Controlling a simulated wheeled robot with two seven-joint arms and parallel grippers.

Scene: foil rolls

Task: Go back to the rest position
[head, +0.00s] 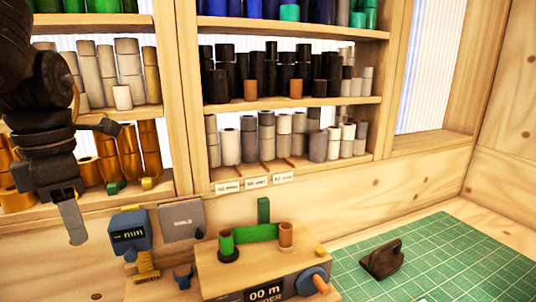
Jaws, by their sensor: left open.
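My left arm comes in from the upper left, dark and jointed. My left gripper (71,216) hangs at its lower end, in front of the lower left shelf and above the left end of the bench. Its grey finger points down, and nothing shows held in it. The jaws are open, though one finger mostly hides the other. My right gripper is not in view.
Shelves (290,102) of foil rolls stand behind. A blue measuring device (130,232) stands left. A dark tool (383,260) lies on the green mat (450,262), otherwise largely clear.

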